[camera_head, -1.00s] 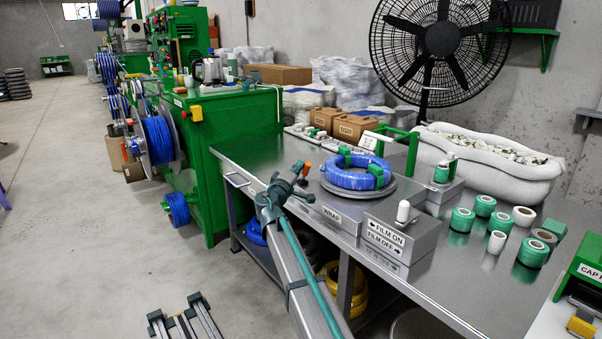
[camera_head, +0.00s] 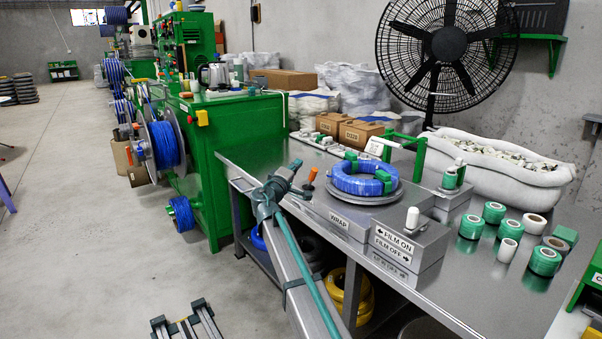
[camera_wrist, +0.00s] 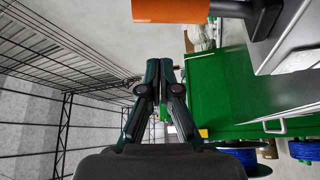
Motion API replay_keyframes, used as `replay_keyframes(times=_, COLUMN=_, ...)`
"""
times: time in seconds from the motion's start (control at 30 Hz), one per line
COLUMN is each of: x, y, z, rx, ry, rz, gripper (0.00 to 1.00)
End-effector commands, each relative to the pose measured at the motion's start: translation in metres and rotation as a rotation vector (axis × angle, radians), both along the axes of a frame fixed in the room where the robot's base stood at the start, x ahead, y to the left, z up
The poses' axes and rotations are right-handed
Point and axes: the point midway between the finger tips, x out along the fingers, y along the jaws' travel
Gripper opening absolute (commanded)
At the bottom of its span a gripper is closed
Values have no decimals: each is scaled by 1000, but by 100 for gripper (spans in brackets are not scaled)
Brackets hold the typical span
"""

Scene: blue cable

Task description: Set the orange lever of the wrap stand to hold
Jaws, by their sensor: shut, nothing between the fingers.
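The wrap stand (camera_head: 340,221) is a grey metal box with a round plate on the bench, its front labelled WRAP. A coil of blue cable (camera_head: 360,180) with green clamps lies on the plate. The orange lever (camera_head: 312,175) stands on a dark stem at the stand's left side, tilted slightly right. Its orange grip shows large at the top of the wrist view (camera_wrist: 172,10). My gripper (camera_head: 295,166) is shut and empty, just left of the lever in the head view. Its fingertips (camera_wrist: 160,62) meet in the wrist view, apart from the grip. Any hold marking is unreadable.
A grey box with a white-knobbed lever (camera_head: 412,218), labelled FILM ON and FILM OFF, stands right of the stand. Several green and white rolls (camera_head: 495,212) stand further right. A green machine (camera_head: 225,150) is behind at left. Open floor lies left of the bench.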

Motion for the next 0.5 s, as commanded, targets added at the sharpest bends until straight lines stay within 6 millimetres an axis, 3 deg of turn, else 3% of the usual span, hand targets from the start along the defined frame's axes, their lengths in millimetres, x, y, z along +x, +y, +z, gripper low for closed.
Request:
replay_keyframes(times=0.03, x=-17, y=4, z=-3, rx=-1, ry=2, rz=1, gripper=0)
replay_keyframes(times=0.2, x=-50, y=17, z=-11, rx=0, ry=3, rz=2, gripper=0)
replay_keyframes(times=0.5, x=-85, y=35, z=-20, rx=0, ry=0, rz=2, gripper=0)
